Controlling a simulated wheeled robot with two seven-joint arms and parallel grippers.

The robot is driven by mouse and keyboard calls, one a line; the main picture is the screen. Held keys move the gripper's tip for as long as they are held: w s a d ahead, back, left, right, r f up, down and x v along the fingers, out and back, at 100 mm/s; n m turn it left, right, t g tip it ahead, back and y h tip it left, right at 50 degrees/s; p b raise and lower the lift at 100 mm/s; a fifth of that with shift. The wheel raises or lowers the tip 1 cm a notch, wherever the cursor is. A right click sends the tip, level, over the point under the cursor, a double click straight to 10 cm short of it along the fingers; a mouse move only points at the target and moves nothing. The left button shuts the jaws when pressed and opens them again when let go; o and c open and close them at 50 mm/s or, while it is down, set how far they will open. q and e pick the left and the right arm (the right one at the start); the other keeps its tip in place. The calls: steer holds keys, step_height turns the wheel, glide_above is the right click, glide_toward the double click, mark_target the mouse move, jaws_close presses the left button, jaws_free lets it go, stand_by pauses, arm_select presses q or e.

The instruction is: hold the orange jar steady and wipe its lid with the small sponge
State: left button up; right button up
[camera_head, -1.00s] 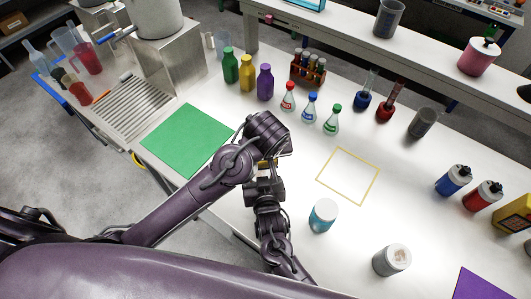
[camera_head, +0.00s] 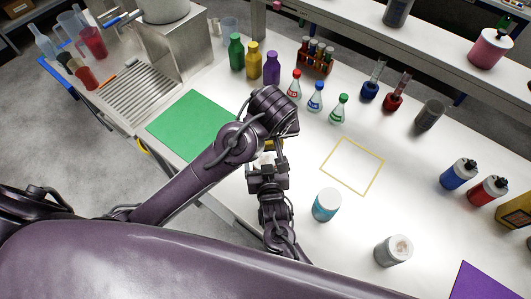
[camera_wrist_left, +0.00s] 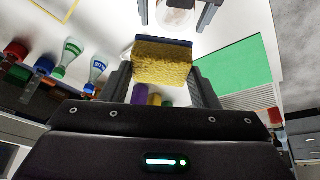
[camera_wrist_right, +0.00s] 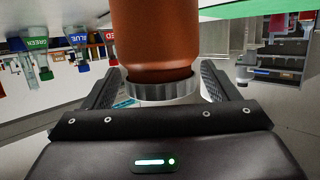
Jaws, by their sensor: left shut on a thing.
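My left gripper (camera_wrist_left: 160,85) is shut on the small yellow sponge with a dark blue side (camera_wrist_left: 162,65). The sponge's yellow edge also shows in the head view (camera_head: 272,144), just beyond the pale jar lid (camera_head: 264,158). In the left wrist view the lid (camera_wrist_left: 176,18) is at the top edge, apart from the sponge in the picture. The orange jar (camera_wrist_right: 155,40) stands between the fingers of my right gripper (camera_wrist_right: 160,85), with its ribbed white lid rim visible. Whether those fingers press on it is unclear. My arms hide most of the jar in the head view.
A green mat (camera_head: 195,126) lies left of my grippers. Several flasks and bottles stand behind, including a blue-capped flask (camera_head: 315,98). The yellow outlined square (camera_head: 352,166) is empty.

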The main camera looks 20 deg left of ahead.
steer(key=shift+s+d, duration=0.1)
steer(key=v, duration=1.1)
steer(key=shift+s, duration=0.35)
steer(key=shift+d+r, duration=0.1)
steer(key=shift+r, duration=0.05)
